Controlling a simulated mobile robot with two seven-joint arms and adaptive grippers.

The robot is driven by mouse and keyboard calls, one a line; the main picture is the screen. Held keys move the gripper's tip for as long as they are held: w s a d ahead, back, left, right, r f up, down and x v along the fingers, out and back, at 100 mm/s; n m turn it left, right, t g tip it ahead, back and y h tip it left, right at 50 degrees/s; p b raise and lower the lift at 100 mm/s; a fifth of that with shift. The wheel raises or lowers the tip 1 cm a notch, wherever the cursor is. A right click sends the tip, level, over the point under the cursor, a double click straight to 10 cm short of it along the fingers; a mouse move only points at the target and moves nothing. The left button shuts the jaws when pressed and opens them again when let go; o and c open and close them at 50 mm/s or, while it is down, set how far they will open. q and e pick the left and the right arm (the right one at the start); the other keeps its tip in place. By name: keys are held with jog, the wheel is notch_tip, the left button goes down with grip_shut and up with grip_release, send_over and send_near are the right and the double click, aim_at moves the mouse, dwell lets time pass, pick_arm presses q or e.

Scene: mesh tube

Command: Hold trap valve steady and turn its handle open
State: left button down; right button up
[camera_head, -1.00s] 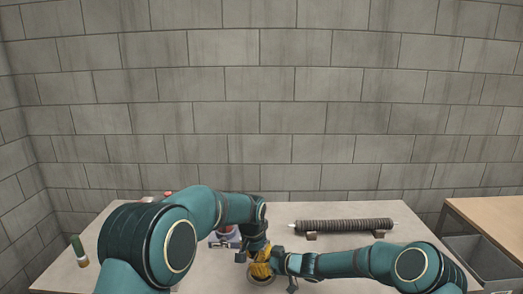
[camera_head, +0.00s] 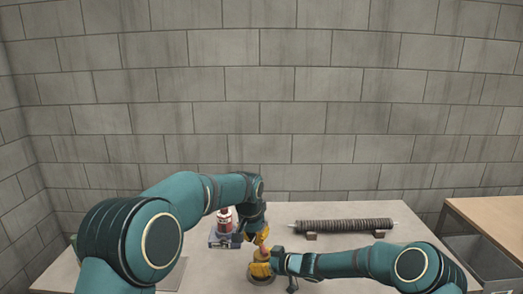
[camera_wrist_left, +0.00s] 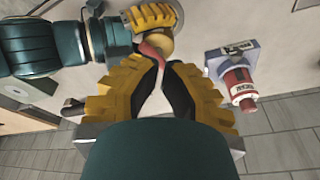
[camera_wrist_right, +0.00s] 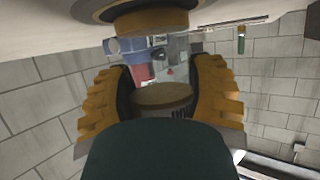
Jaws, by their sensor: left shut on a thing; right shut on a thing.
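The trap valve stands on the table with its round dark base (camera_head: 262,281) at the front middle. Its brass body (camera_wrist_right: 162,95) is between the fingers of my right gripper (camera_head: 261,268), which is shut on it from the right. The valve's red handle (camera_wrist_left: 152,49) rises from the brass body (camera_wrist_left: 160,40) in the left wrist view. My left gripper (camera_wrist_left: 165,64) is shut with its dark pads on the end of the handle. In the head view, my left gripper (camera_head: 258,233) is above and behind the right one. The pads hide the handle's tip.
A dark ribbed tube (camera_head: 345,225) lies on supports at the back right. The table front right is partly covered by my right arm.

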pick_arm(q)
jog(key=s+x, duration=0.1)
jog(key=x, duration=0.5)
jog(key=shift+a+f, duration=0.5)
jog(key=shift+a, duration=0.05)
jog(key=shift+w+d, duration=0.3)
jog(key=shift+w, duration=0.1)
dwell(0.6)
jog(key=shift+w, duration=0.1)
jog(key=shift+a, duration=0.1)
dwell(0.3)
send_near(257, 262)
jog(key=shift+v, duration=0.8)
jog(key=shift+w, duration=0.25)
